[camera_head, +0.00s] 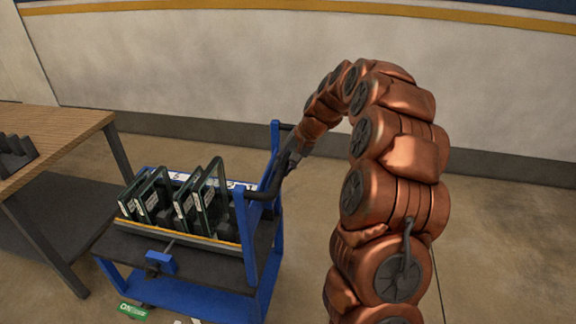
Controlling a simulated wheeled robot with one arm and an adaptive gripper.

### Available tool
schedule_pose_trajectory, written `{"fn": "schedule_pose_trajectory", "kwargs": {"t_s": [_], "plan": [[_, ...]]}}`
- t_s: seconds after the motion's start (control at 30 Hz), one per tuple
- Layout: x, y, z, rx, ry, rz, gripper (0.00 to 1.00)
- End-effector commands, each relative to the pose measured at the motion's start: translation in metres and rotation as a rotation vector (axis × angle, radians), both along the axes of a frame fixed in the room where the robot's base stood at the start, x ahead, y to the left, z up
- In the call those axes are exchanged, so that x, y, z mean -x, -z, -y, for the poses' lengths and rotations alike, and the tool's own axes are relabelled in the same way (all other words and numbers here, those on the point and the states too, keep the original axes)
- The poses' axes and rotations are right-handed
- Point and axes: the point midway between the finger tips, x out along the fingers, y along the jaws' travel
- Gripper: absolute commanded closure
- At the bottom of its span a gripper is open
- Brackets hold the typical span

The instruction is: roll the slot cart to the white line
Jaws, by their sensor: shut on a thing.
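The slot cart (245,262) has a blue frame, a dark top shelf and a lower blue shelf. It stands on the floor at centre left. A slotted tray on its top holds several upright dark-framed panels (208,200) with white labels. My gripper (284,172) is shut on the cart's dark handle bar (265,194) at the cart's right end. My copper arm reaches down to it from the right. The fingertips are small and partly hidden against the bar. I cannot make out a clear white line; only small white patches (182,321) show at the bottom edge.
A wooden table (60,135) with dark slotted holders (15,155) stands left, close to the cart. A green sign marked "ON" (132,311) shows low by the cart. A pale wall with a yellow stripe runs behind. Floor right of my arm (510,250) is clear.

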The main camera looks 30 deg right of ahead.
Motion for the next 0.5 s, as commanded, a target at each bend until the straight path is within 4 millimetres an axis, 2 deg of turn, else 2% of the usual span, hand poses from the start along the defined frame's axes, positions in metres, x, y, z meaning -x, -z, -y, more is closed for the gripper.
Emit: {"fn": "schedule_pose_trajectory", "kwargs": {"t_s": [0.5], "plan": [[-0.014,0.0,-0.016,0.001,0.0,0.001,1.0]]}}
